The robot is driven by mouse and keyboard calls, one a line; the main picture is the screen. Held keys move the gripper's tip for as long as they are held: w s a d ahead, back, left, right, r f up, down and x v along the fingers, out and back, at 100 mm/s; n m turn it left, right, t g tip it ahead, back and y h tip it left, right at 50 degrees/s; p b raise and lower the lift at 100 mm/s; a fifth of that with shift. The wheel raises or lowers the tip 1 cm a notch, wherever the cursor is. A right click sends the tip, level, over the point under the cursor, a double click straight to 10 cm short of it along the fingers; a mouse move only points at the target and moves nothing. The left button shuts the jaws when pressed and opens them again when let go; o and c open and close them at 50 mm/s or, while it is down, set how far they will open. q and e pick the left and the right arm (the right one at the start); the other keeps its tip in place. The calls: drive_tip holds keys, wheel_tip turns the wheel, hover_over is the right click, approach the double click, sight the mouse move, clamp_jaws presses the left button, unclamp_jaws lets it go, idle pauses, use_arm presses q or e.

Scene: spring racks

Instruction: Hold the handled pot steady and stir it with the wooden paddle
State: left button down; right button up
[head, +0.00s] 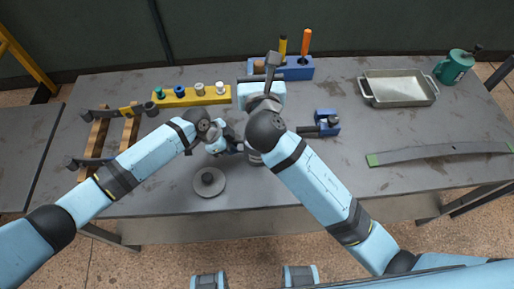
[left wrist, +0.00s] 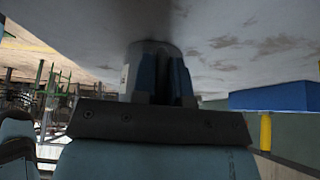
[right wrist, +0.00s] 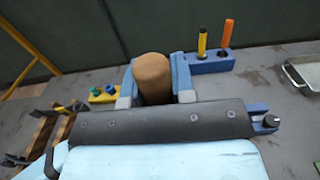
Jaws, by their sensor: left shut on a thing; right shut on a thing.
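The grey handled pot (head: 253,157) stands on the table near the middle, mostly hidden by my right arm in the head view. My left gripper (head: 235,148) is at its left side, shut on its handle. In the left wrist view, which is upside down, the pot (left wrist: 152,48) is just beyond the fingers. My right gripper (right wrist: 155,72) is shut on the wooden paddle, whose brown rounded end (right wrist: 152,82) rises between the blue fingers. The paddle's lower part is hidden, so I cannot tell whether it is inside the pot.
A grey round lid with a knob (head: 209,183) lies in front of the pot. A blue rack (head: 296,71) with yellow and orange handles and a yellow rack (head: 190,97) stand behind. A blue clamp-like block (head: 326,121), metal tray (head: 398,98) and curved strip (head: 440,153) lie right.

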use_arm(q)
drive_tip(key=c, duration=1.1)
unclamp_jaws()
drive_tip(key=shift+o, duration=0.2)
drive_tip(key=v, duration=1.2)
